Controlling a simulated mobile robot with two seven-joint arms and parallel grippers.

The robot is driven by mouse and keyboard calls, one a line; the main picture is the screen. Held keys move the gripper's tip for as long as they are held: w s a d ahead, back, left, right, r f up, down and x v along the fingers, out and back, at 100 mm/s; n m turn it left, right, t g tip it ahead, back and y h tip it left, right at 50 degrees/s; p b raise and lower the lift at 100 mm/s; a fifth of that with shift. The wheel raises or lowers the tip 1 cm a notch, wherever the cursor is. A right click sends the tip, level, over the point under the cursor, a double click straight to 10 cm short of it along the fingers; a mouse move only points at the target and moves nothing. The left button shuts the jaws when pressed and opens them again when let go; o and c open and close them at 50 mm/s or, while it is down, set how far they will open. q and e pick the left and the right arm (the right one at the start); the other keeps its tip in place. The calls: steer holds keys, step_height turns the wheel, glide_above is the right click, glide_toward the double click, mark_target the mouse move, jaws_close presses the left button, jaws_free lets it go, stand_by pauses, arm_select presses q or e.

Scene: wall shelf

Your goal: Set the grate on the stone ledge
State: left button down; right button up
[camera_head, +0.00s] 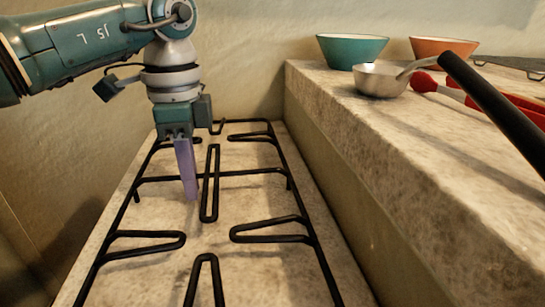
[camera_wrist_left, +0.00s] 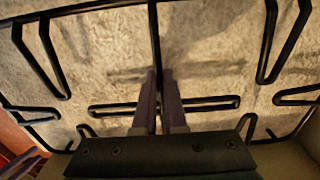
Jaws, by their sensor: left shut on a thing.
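The grate (camera_head: 232,174) is a long black metal frame with cross bars and narrow loops. It lies along the pale speckled stone ledge (camera_head: 262,262), the lower one left of the raised block. Whether its feet touch the stone is unclear. My left gripper (camera_head: 189,197) points down with purple fingers, shut on a bar of the grate beside the central loop. In the left wrist view its fingers (camera_wrist_left: 159,85) stand on either side of a bar of the grate (camera_wrist_left: 155,35). Purple-grey strips at that view's lower left may be my right gripper, but are too cropped to tell.
A raised stone counter (camera_head: 400,150) stands along the grate's right side. A wall closes off the back and left.

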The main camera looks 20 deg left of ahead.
arm_select(q)
steer(key=c, duration=1)
jaws_free()
step_height(320, 180, up, 12)
steer(key=p, duration=0.3)
